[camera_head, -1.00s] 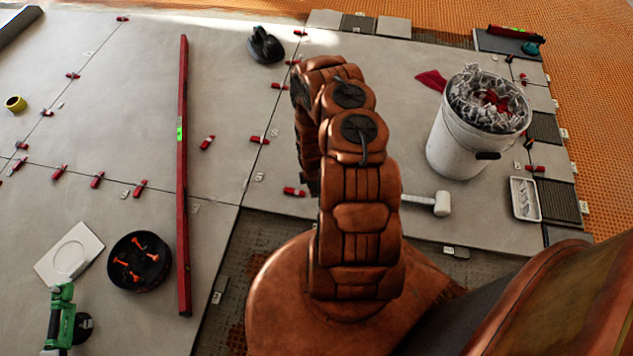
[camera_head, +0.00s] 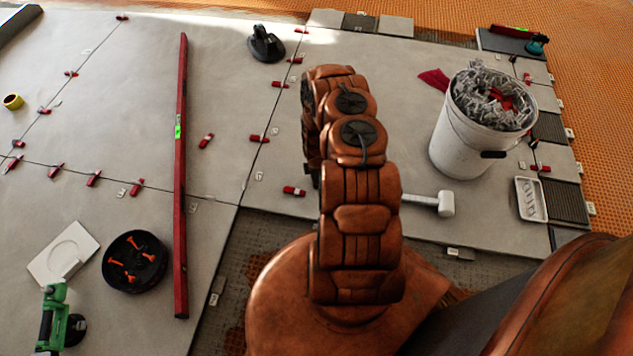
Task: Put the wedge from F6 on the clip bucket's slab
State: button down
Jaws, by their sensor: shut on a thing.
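The clip bucket (camera_head: 462,150) is white, full of pale clips with some red among them. It stands upright on a grey slab (camera_head: 400,85) at the right. Several red wedges lie along the joints on the left, such as one wedge (camera_head: 137,187) and another wedge (camera_head: 94,179). A further red wedge (camera_head: 294,191) lies just left of my arm. Small white tags lie by the joints, too small to read, so I cannot tell which is F6. My copper arm rises mid-picture and bends down behind itself. My gripper and anything in it are hidden behind the arm.
A long red level (camera_head: 182,230) lies left of my arm. A white mallet (camera_head: 445,203), a white tray (camera_head: 531,199) and a red cloth (camera_head: 434,79) lie around the bucket. A black bowl (camera_head: 135,262) and green tool (camera_head: 52,318) are front left. Bare slab lies left of the bucket.

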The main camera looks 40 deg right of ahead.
jog(key=shift+f, duration=0.1)
jog(key=c, duration=1)
grip_release()
